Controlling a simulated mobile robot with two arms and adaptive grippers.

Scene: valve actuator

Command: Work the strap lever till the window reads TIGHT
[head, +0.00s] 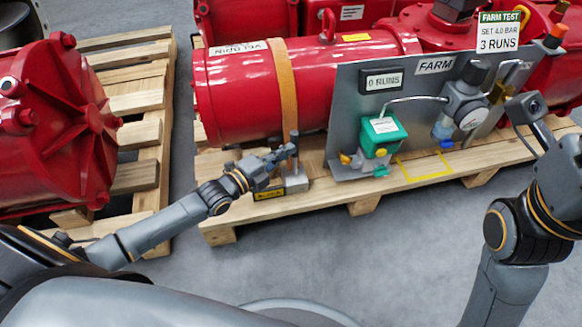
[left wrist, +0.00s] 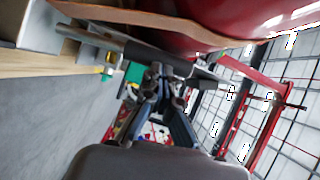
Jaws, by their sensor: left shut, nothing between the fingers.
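An orange strap (head: 287,85) runs down around the red cylinder to a grey ratchet block (head: 296,183) on the pallet's front edge. A black-and-yellow plate (head: 269,194) sits beside the block, its text too small to read. A grey strap lever (head: 294,148) stands nearly upright above the block. My left gripper (head: 284,155) is shut and empty, with its fingertips close beside the lever. In the left wrist view the lever (left wrist: 130,47) crosses in front of the fingers (left wrist: 166,92); I cannot tell whether they touch.
A grey panel (head: 345,110) with gauge, green box and "0 RUNS" display stands right of the strap. The red cylinder (head: 240,95) lies behind the lever. Another pallet (head: 137,90) with a red unit is at left. The grey floor in front is clear.

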